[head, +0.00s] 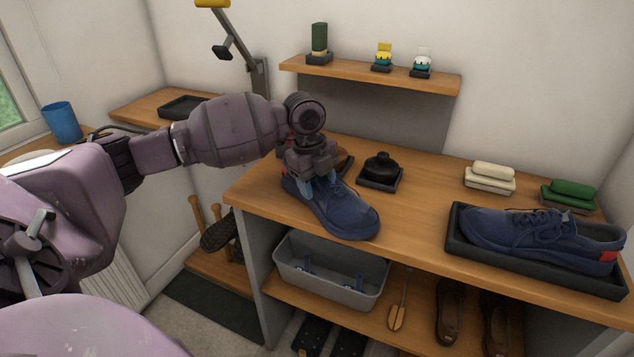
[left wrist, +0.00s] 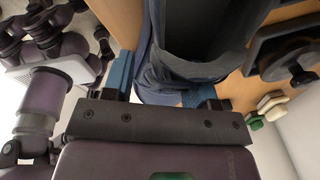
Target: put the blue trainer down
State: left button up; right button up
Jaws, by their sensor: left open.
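A blue trainer (head: 340,211) sits on the wooden bench top near its front left edge, toe toward the front right. My left gripper (head: 318,184) is right over its ankle opening, with blue fingertips down at the shoe. In the left wrist view the open fingers (left wrist: 160,88) stand either side of the dark blue trainer (left wrist: 180,75). I cannot tell whether they touch it. The gripper hides the heel end in the head view. A second blue trainer (head: 540,238) with a red heel patch lies in a black tray (head: 463,244) at the right. My right gripper is out of view.
A black pot-like item (head: 381,168) on a dark tray stands behind the near trainer. White (head: 490,177) and green (head: 567,195) brushes lie at the back right. Bare bench lies between the trainers. A grey bin (head: 330,282) and brown shoes are below; a wall shelf (head: 370,77) is above.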

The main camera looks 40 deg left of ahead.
pick_arm(q)
jog(key=shift+r, duration=0.1)
jog(key=shift+r, duration=0.25)
notch_tip(320, 180, up, 11)
jog(key=s+a+p, duration=0.1)
jog(key=p, duration=0.1)
jog(key=shift+a+r, duration=0.2)
jog(key=shift+a, duration=0.05)
dwell(0.4)
